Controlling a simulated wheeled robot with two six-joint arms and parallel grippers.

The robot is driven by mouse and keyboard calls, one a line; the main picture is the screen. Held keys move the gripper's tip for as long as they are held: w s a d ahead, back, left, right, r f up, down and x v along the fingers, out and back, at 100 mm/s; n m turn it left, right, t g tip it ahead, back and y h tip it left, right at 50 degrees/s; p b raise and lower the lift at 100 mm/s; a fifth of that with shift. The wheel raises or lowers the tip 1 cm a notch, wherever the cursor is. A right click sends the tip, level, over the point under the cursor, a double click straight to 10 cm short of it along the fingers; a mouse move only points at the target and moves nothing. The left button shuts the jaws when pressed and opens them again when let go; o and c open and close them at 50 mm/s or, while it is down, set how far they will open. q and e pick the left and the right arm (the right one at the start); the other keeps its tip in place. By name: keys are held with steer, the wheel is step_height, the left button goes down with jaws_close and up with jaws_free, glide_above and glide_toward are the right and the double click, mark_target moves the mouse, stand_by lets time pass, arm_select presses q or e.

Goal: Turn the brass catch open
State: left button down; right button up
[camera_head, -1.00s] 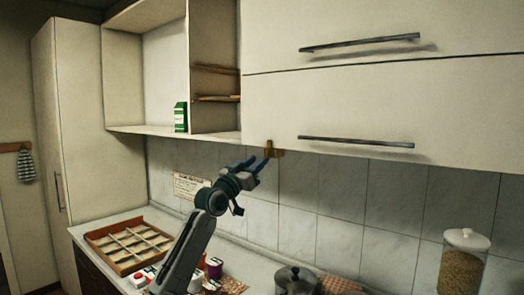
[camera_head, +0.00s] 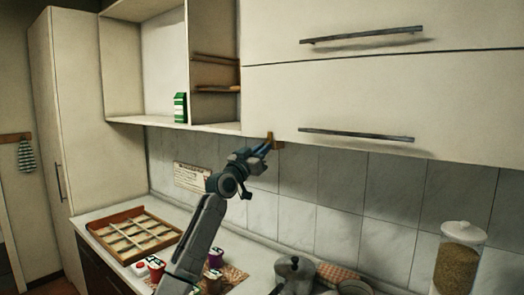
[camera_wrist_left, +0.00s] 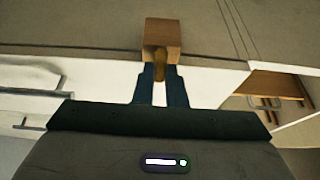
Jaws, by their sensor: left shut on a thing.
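The brass catch (camera_head: 271,138) sits at the lower left corner of the closed upper cabinet door, beside the open shelf unit. My left gripper (camera_head: 264,148) reaches up to it from below, its fingers at the catch. In the left wrist view, the two dark fingertips (camera_wrist_left: 161,72) are shut on the catch's lever (camera_wrist_left: 160,68). The brown block of the catch (camera_wrist_left: 162,38) shows just beyond the fingertips. Part of the lever is hidden between the fingers. My right gripper is in neither view.
The cabinet doors carry dark bar handles (camera_head: 356,135). A green carton (camera_head: 180,108) stands on the open shelf. Below are a wooden divided tray (camera_head: 178,228), several small jars, a lidded pot (camera_head: 294,272) and a glass jar of grain (camera_head: 457,266). Air around the arm is clear.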

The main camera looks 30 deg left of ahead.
arm_select(q)
steer(key=shift+a+r+m+g+h+b, duration=0.1)
steer(key=shift+m+g+h+b, duration=1.1)
steer(key=shift+m, duration=2.55)
steer(key=shift+a+r+m+g+h+b, duration=0.1)
steer(key=shift+m+g+h+b, duration=1.1)
steer(key=shift+m, duration=2.5)
steer(key=shift+a+m+g+h+b, duration=0.1)
steer(key=shift+m+g+h+b, duration=1.1)
steer(key=shift+m, duration=2.55)
steer(key=shift+t+y+b, duration=0.3)
steer(key=shift+y+b, duration=0.1)
steer(key=shift+y, duration=0.2)
